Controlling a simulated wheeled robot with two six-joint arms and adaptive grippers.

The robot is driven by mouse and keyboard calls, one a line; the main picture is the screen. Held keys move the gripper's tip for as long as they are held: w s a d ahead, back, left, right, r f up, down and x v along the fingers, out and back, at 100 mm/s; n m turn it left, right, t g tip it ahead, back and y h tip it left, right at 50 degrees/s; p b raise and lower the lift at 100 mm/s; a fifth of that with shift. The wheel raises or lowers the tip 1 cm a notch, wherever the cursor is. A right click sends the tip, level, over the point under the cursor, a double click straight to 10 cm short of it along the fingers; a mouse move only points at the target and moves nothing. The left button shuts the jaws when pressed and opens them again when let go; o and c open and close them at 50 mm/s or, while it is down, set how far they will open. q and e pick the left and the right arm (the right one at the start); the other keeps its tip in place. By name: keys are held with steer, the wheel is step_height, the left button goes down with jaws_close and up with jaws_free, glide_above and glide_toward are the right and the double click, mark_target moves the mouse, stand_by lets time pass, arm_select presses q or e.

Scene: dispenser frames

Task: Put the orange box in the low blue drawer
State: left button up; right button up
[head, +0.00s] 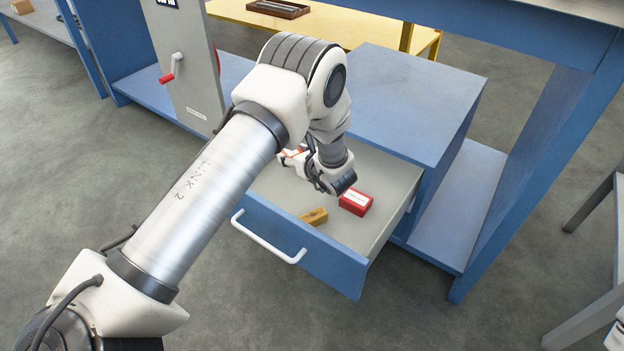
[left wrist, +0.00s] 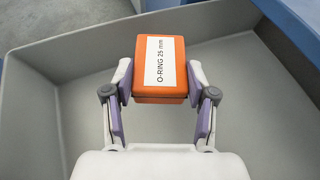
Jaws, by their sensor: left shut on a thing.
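The low blue drawer (head: 325,262) is pulled open under a blue cabinet, its grey inside showing. My left gripper (head: 292,155) is over the far left part of the drawer, partly hidden by my wrist. In the left wrist view, my left gripper (left wrist: 160,84) is shut on the orange box (left wrist: 174,91), with one finger on each side. The box bears a white label, "O-RING 25 mm", and has the grey drawer inside around it. I cannot tell whether it touches the drawer floor.
A red box with a white label (head: 356,202) and a small yellow-brown item (head: 315,216) lie in the drawer near its front. A grey panel with a red crank (head: 172,70) stands at left. A blue cabinet top (head: 410,95) overhangs the drawer's back.

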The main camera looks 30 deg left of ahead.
mark_target(296, 181)
arm_select(q)
step_height(296, 181, down, 7)
steer(key=b, duration=0.3)
steer(key=o, duration=1.2)
steer(key=shift+o, duration=0.2)
steer(key=shift+r, duration=0.1)
steer(key=shift+d+r+p, duration=0.15)
steer(key=shift+r+p, duration=0.05)
steer(key=shift+p, duration=0.2)
steer(key=p+v, duration=0.4)
steer(key=v, duration=0.7)
steer(key=shift+r+p, duration=0.15)
steer(key=shift+p, duration=0.15)
steer(key=shift+s+d, duration=0.2)
steer(key=shift+d, duration=0.05)
